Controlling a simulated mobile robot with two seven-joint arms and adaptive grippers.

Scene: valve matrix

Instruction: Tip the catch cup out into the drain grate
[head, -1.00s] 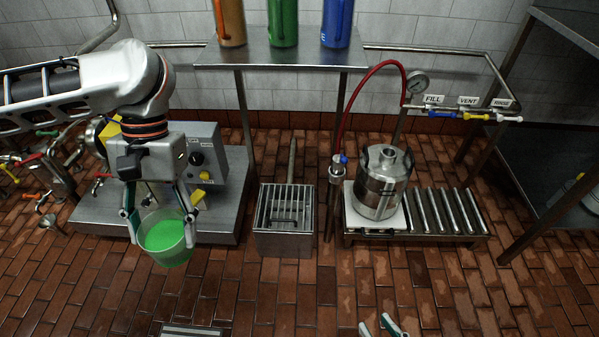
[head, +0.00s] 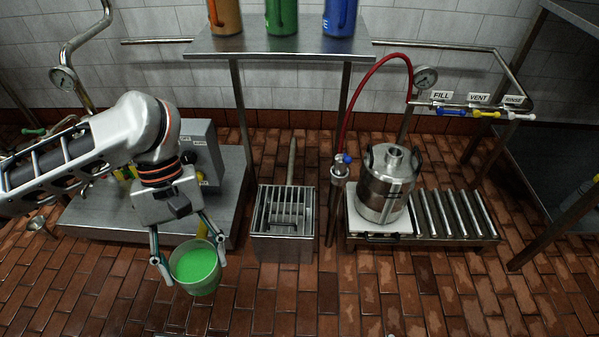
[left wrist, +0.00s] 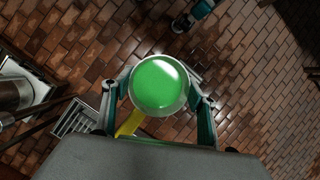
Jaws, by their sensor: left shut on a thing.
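The catch cup (head: 196,283) is a translucent cup with bright green liquid inside. My left gripper (head: 194,263) is shut on it, one finger on each side, and holds it close to upright above the brick floor. In the left wrist view the cup (left wrist: 160,85) sits between the fingers, with a yellow strip (left wrist: 131,122) beside it. The drain grate (head: 268,212), a metal box with slats on top, stands right of the cup, apart from it; it also shows in the left wrist view (left wrist: 72,122). A teal-tipped part of my right gripper (left wrist: 198,12) shows in the left wrist view; its opening is unclear.
A metal platform with a grey control box (head: 203,150) stands behind my left arm. A steel keg (head: 385,190) and roller conveyor (head: 455,215) stand right of the grate. The floor in front of the grate is clear.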

